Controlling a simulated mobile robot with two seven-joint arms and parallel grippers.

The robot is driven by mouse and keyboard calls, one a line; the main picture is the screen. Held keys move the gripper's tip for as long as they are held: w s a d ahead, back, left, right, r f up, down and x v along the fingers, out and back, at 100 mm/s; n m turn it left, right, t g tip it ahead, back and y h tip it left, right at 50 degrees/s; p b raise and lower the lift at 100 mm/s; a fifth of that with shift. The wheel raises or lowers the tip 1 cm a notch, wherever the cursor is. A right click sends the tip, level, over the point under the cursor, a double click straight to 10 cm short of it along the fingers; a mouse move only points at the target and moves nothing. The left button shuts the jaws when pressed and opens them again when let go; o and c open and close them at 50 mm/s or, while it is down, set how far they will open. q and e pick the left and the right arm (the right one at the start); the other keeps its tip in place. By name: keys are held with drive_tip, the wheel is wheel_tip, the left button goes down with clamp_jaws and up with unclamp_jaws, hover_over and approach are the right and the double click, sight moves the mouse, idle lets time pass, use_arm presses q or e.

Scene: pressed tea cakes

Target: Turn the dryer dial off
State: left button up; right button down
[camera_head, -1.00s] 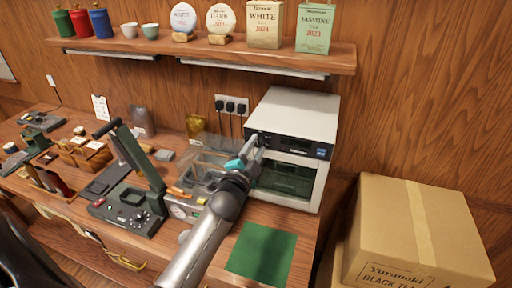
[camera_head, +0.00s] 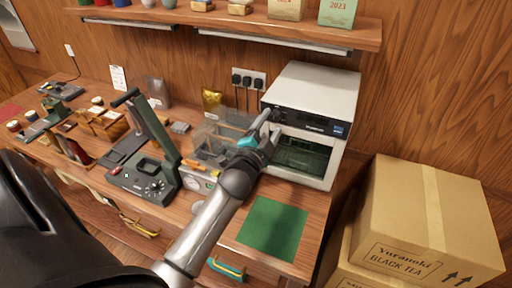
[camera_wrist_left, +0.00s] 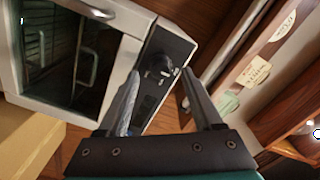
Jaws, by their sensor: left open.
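The dryer (camera_head: 318,92) is a white box with a dark front panel, at the back right of the bench. Its dial (camera_wrist_left: 160,68) is a dark knob on that panel, in the left wrist view. My left gripper (camera_head: 270,120) reaches up to the left end of the panel. In the left wrist view, the open fingers (camera_wrist_left: 158,76) lie on either side of the dial, with a gap to it; whether they touch the panel is unclear. In the head view the gripper hides the dial. My right gripper is not in view.
A clear-sided container (camera_head: 215,138) and a green scale-like device (camera_head: 150,175) stand left of my arm. A green mat (camera_head: 272,228) lies in front of the dryer. Cardboard boxes (camera_head: 425,215) are stacked at the right. A shelf (camera_head: 230,22) runs above.

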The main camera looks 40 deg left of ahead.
use_arm(q)
drive_tip(key=b+v, duration=0.1)
drive_tip(key=v, duration=1.2)
drive_tip(key=shift+s+d, duration=0.15)
drive_tip(key=shift+s, duration=0.15)
